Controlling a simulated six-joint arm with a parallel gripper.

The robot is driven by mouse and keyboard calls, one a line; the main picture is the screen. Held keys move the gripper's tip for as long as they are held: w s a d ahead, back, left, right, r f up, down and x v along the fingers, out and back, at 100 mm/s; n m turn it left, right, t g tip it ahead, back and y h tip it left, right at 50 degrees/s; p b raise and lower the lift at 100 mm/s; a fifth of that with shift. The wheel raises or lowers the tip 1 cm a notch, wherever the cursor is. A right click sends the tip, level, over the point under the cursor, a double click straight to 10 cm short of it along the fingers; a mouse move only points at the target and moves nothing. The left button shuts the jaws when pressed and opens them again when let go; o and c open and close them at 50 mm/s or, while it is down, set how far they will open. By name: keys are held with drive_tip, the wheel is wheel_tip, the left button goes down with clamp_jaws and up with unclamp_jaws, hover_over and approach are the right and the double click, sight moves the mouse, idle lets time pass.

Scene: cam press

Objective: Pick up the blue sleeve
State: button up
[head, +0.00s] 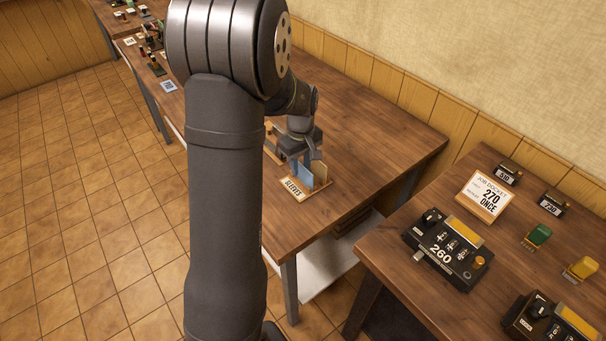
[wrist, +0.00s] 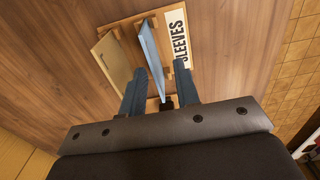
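The blue sleeve (wrist: 149,44) stands on edge in a small wooden rack (wrist: 128,20), and it also shows in the head view (head: 308,177). A tan sleeve (wrist: 112,60) stands in the same rack, to its left in the wrist view. My gripper (wrist: 160,72) is open, with one finger on each side of the blue sleeve. The left finger is close to the sleeve, and I cannot tell if it touches. A gap shows on the right finger's side. In the head view my gripper (head: 308,157) is just above the rack, partly hiding the sleeve tops.
A "SLEEVES" label (wrist: 177,38) lies at the rack's side. The wooden table (head: 375,135) is mostly clear around it. A separate table at right holds a box marked 260 (head: 440,255), a job docket sign (head: 484,196) and several small items.

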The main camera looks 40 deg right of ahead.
sight(303, 182)
drive_tip(key=f, duration=0.5)
drive_tip(key=shift+d, duration=0.3)
clamp_jaws()
